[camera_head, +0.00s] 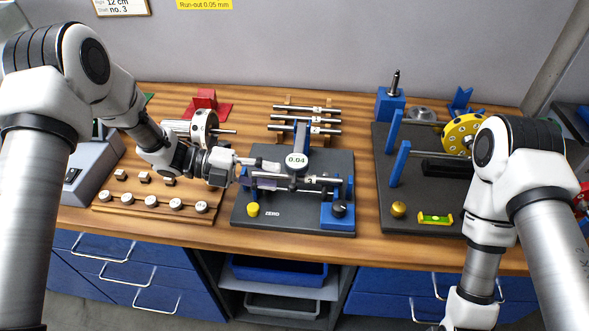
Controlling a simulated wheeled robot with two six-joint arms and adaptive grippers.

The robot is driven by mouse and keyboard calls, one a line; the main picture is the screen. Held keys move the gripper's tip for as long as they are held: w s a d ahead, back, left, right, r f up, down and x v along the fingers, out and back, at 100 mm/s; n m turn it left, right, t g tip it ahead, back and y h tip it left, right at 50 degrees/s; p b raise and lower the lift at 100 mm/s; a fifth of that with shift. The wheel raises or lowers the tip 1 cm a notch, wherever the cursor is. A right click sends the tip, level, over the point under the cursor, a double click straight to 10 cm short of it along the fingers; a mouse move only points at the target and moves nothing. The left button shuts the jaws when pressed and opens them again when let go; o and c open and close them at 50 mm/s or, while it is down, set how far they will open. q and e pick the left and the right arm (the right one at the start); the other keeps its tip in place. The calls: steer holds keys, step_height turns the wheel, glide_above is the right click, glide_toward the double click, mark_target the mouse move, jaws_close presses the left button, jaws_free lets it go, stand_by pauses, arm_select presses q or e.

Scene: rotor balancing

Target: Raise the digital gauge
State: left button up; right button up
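The digital gauge (296,161) is a round white dial reading 0.04. A steel shaft (322,180) lies across the supports just below the gauge. My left gripper (272,170) reaches in from the left, its fingers close to the gauge's left side and over the shaft's left part. Whether its fingers touch the gauge or shaft, or are closed, cannot be told. My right arm hangs down at the right, and its gripper is outside the picture.
A yellow knob (252,209) and a blue block with a black knob (340,209) are at the plate's front. Several spare shafts (305,119) rest behind. A wooden tray of weights (152,200) lies left. A balancing stand with a yellow disc (459,137) stands right.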

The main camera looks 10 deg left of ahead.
mark_target(293, 179)
arm_select(q)
steer(key=p+x, duration=0.1)
steer(key=x, duration=0.5)
steer(key=shift+w+d, duration=0.1)
jaws_close()
steer(key=shift+r, duration=0.15)
